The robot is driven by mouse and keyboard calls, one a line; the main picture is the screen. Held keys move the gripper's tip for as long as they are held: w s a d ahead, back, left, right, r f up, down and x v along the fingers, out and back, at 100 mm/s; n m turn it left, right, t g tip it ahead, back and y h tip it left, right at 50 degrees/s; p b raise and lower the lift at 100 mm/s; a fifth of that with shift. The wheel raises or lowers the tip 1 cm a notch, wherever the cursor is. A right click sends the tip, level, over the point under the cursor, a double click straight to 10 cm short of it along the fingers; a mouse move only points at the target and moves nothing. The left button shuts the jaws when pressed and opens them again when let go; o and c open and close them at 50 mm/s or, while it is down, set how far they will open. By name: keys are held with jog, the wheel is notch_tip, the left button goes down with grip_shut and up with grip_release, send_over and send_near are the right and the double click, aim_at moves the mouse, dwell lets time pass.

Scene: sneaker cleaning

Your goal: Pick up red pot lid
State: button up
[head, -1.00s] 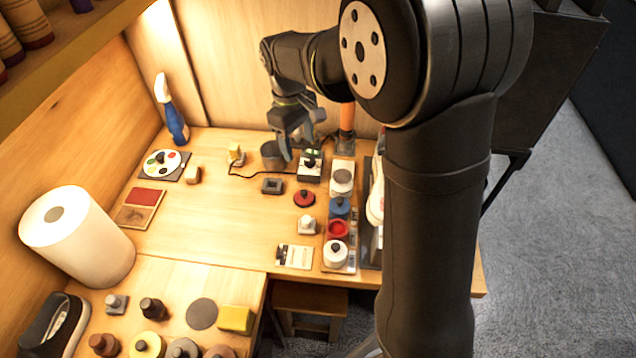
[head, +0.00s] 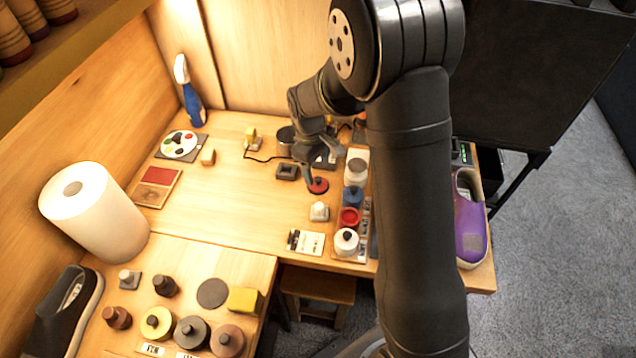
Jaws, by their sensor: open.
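The red pot lid (head: 318,186), a small red disc with a dark knob, lies on the wooden table left of the row of pots. The red pot (head: 349,218) stands uncovered in that row, between a blue pot (head: 352,197) and a white pot (head: 346,242). My gripper (head: 321,168) is open and empty, pointing down just above the lid. One finger reaches down close to the lid's left edge. I cannot tell whether it touches. The other finger is partly hidden.
A white knob-topped piece (head: 319,211) stands just in front of the lid. A dark square block (head: 287,171) lies to its left. A purple sneaker (head: 468,220) stands at the right edge. The table's middle left is clear.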

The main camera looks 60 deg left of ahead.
aim_at(317, 178)
notch_tip(317, 178, down, 5)
jog(key=shift+w+f, duration=0.1)
jog(key=shift+w, duration=0.05)
jog(key=c, duration=0.7)
